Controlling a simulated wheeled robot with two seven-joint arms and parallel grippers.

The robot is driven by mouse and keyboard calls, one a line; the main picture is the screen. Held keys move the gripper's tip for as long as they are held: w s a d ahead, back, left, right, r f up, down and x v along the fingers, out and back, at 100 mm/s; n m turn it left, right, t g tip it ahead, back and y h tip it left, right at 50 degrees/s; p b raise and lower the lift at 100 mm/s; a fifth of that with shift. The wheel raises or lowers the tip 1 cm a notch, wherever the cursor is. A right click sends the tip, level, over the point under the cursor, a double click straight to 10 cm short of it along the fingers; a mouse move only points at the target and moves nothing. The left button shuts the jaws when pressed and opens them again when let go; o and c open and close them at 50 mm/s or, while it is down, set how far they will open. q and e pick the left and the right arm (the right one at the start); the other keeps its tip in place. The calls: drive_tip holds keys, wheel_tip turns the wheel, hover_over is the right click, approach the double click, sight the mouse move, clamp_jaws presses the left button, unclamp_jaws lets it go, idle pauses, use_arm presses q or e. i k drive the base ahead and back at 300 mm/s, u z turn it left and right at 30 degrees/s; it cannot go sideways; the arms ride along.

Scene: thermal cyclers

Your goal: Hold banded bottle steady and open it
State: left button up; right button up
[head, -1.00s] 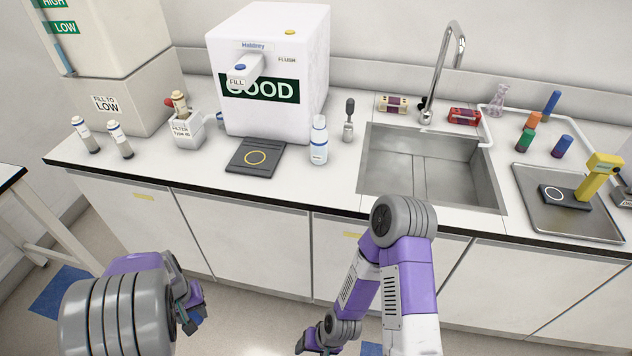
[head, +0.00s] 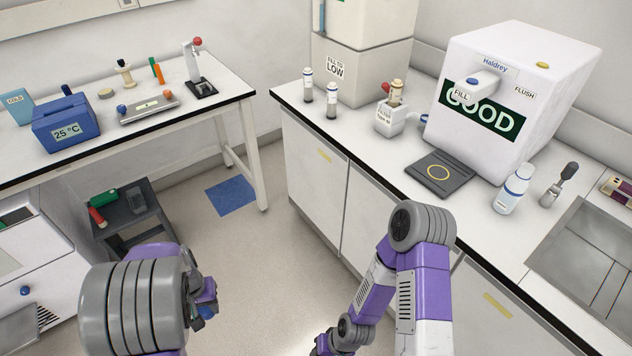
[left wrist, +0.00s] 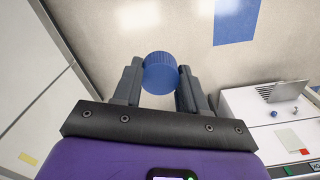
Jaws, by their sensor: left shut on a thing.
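My left gripper (head: 205,298) is low at the left in the head view, over the floor and away from the counter. In the left wrist view its two fingers are shut on a round, ridged blue cap (left wrist: 160,74). A white bottle (head: 511,192) with a blue band near its top and a label stands upright on the counter, right of the dark pad. Two small white-topped, dark-bottomed bottles (head: 307,86) (head: 332,101) stand near the counter's left end. My right gripper (head: 322,346) is at the bottom edge, partly cut off; its jaws are unclear.
The white dispenser (head: 540,75) stands behind the dark pad (head: 441,174). A filter holder (head: 391,118) is left of it, the sink (head: 590,250) at right. A white table (head: 228,100) with a blue box (head: 66,122) is at left. Open floor lies between table and counter.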

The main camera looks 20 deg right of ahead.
sight(517, 183)
drive_tip(key=u, duration=0.55)
drive_tip(key=i, duration=0.95)
drive_tip(key=z, duration=3.85)
